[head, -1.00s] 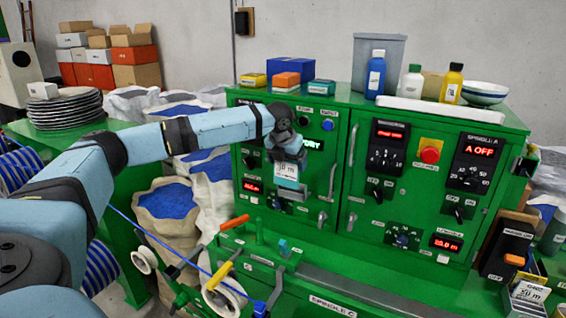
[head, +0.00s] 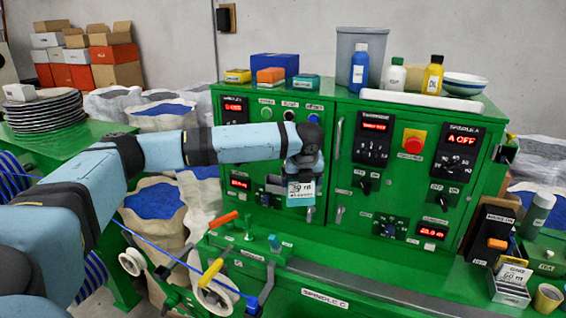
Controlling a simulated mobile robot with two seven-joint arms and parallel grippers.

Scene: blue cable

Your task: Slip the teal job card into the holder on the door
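The card is roughly upright and overlaps the lower right of that door in the head view. I cannot tell whether it touches the door. I cannot make out the holder; the card and gripper may hide it. My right gripper is out of view.
Door handles (head: 339,214), knobs and red displays stand on the cabinet front. Below are a green machine with orange (head: 223,219) and yellow levers and a blue cable (head: 170,252). A tray of white cards (head: 508,290) is at lower right. Bottles and boxes stand on top.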

